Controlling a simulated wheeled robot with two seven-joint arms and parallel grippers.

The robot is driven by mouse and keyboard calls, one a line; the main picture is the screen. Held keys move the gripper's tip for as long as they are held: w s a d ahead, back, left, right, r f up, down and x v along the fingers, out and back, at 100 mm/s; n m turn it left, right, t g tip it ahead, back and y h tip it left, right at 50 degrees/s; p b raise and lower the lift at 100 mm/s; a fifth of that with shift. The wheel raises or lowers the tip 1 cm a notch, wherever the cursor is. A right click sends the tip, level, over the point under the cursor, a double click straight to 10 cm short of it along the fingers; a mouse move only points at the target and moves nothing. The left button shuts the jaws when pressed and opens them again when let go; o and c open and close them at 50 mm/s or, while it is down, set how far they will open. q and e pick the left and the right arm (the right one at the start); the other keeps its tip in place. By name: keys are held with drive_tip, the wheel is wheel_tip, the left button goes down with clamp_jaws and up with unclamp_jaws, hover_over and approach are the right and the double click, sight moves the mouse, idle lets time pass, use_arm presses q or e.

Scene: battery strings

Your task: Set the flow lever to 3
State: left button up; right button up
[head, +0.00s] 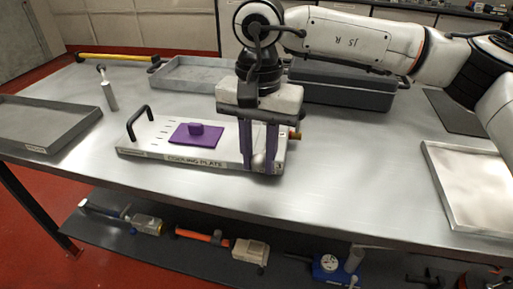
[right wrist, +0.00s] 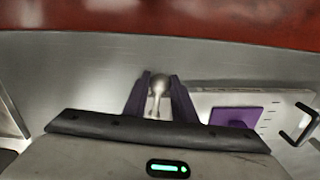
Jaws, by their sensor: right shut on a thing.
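The white cooling plate (head: 215,158) lies on the steel table, with a purple square pad with a knob (head: 195,133) on top and a black handle at its left end. My right gripper (head: 259,166) points down at the plate's right end, its purple fingers in front of the brass fitting (head: 295,134). In the right wrist view, the gripper (right wrist: 161,80) is shut on a rounded silver lever (right wrist: 158,88) between its fingers. In the head view the fingers hide the lever. The setting it points to cannot be read. My left gripper is out of view.
A shallow grey tray (head: 42,143) is at the left and another (head: 441,190) at the right. A dark grey case (head: 345,97) stands behind my right gripper. A yellow-handled tool (head: 112,57) lies at the back left. The table front is clear.

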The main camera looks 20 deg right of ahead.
drive_tip(key=shift+s+d+n, duration=0.45)
drive_tip(key=shift+d+n, duration=0.25)
drive_tip(key=shift+n, duration=0.5)
drive_tip(key=shift+d, duration=0.2)
drive_tip(key=shift+s+d+n, duration=0.3)
drive_tip(key=shift+d+n, duration=0.35)
drive_tip(key=shift+n, duration=0.55)
drive_tip(key=shift+d, duration=0.1)
drive_tip(key=shift+s+d+n+b, duration=0.1)
drive_tip(key=shift+d+n+b, duration=0.3)
drive_tip(key=shift+n, duration=0.4)
drive_tip(key=shift+d+n, duration=0.35)
drive_tip(key=shift+n, duration=0.15)
drive_tip(key=shift+d, duration=0.1)
